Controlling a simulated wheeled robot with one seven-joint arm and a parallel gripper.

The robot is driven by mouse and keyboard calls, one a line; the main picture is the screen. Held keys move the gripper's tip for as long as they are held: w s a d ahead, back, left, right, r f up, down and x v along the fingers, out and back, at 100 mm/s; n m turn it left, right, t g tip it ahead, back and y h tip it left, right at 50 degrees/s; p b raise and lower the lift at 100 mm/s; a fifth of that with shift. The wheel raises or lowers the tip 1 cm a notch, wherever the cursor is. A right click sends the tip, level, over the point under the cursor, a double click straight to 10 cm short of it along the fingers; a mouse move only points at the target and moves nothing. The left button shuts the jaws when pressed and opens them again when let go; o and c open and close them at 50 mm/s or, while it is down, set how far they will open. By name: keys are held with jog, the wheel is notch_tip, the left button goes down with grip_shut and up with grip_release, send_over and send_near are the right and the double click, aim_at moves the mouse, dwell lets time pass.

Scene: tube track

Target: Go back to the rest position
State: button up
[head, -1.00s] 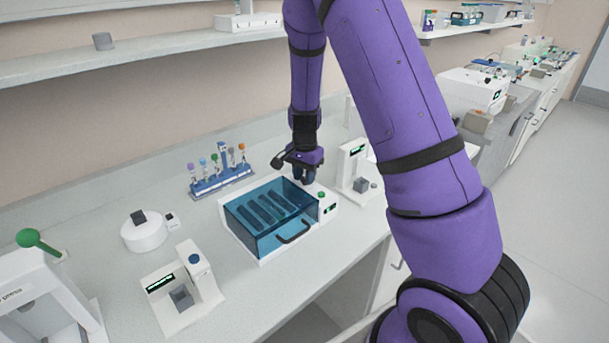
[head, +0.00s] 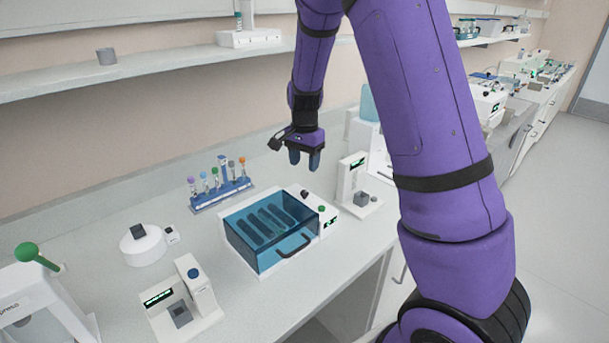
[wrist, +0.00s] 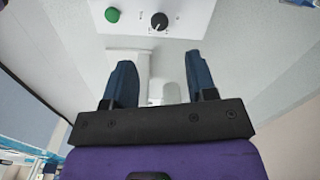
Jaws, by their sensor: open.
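My gripper (head: 304,160) hangs in the air above the back right of the blue-lidded box (head: 270,228), fingers pointing down. Its jaws are open and empty, and nothing touches them. In the wrist view my gripper (wrist: 158,85) shows two dark blue fingers set apart. Beyond them is a white panel with a green button (wrist: 113,15) and a black knob (wrist: 159,21). The box's tinted lid is shut, with a dark handle (head: 294,246) at its front.
A blue rack of capped tubes (head: 220,190) stands left of the box. A white device with a grey block (head: 357,185) stands right. A round white device (head: 145,245) and another small device (head: 183,300) stand at the front left. A shelf (head: 160,68) runs behind.

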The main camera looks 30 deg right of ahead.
jog(key=shift+r, duration=0.8)
jog(key=s+a+r+n+t+y, duration=0.1)
jog(key=s+a+r+n, duration=0.15)
jog(key=s+r, duration=0.4)
jog(key=s+a+r+n+t, duration=0.1)
jog(key=s+a+r+n, duration=0.15)
jog(key=s+r, duration=0.45)
jog(key=s+a+r+n+t, duration=0.1)
jog(key=s+r+n, duration=0.2)
jog(key=s, duration=0.5)
jog(key=s+a+r+n+t+h, duration=0.1)
jog(key=s+r+n+t, duration=0.1)
jog(key=s, duration=0.7)
jog(key=r+n, duration=0.1)
jog(key=n, duration=0.1)
jog(key=shift+a+n, duration=0.25)
jog(key=shift+n, duration=0.15)
jog(key=shift+r, duration=0.1)
